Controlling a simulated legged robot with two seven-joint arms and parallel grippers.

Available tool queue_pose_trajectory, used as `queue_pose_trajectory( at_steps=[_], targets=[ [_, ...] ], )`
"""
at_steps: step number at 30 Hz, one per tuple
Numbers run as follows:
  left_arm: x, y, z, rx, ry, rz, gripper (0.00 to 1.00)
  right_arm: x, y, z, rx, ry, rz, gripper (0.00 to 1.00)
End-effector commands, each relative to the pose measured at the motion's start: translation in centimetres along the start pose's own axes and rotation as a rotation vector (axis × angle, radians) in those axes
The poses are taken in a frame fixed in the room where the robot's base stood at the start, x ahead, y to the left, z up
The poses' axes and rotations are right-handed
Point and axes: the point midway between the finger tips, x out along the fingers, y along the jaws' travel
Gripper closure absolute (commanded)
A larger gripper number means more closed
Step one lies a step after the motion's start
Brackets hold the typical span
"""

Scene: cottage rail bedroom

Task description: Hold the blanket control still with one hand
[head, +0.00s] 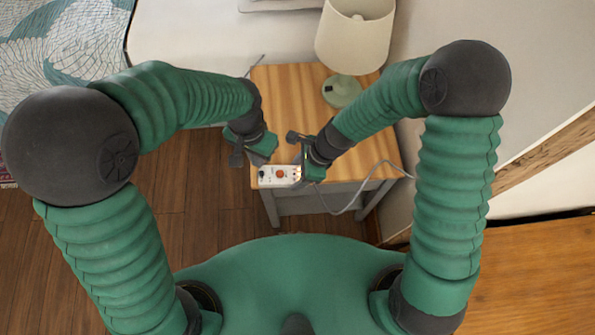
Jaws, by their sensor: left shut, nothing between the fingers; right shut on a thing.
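The blanket control (265,176) is a small white box with an orange-red button and a dark one. It sits at the front edge of the wooden nightstand top, and a grey cord runs from its right side. My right gripper (300,168) is shut on the control's right end; its fingers are partly hidden by the wrist. My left gripper (245,156) is shut and empty, just above and left of the control. I cannot tell whether it touches the control.
A lamp with a cream shade (355,35) and green base (341,91) stands at the back of the nightstand (290,95). The bed (185,35) is to the left, with a patterned blanket (60,40). The cord (345,208) loops off the front edge.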

Motion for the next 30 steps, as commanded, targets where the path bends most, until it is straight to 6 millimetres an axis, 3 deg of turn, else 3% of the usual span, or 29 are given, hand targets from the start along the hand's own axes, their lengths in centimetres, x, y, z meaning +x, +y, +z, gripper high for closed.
queue_pose_trajectory(
  at_steps=[8, 9, 14, 25, 30],
  targets=[
    [-0.5, 0.0, 0.0, 0.000, 0.001, 0.000, 1.00, 0.0, 0.0, 0.0, 0.000, 0.000, 0.000, 0.98],
    [-0.5, 0.0, 0.0, 0.000, 0.001, 0.000, 1.00, 0.0, 0.0, 0.0, 0.000, 0.000, 0.000, 0.43],
    [-0.5, 0.0, 0.0, 0.000, 0.001, 0.000, 1.00, 0.0, 0.0, 0.0, 0.000, 0.000, 0.000, 0.22],
    [-0.5, 0.0, 0.0, 0.000, 0.001, 0.000, 1.00, -0.5, -0.1, 0.0, -0.001, 0.001, -0.002, 0.21],
    [-0.5, 0.0, 0.0, 0.000, 0.001, 0.000, 1.00, -3.7, -0.2, 0.1, -0.003, 0.001, -0.006, 0.21]
  ],
)
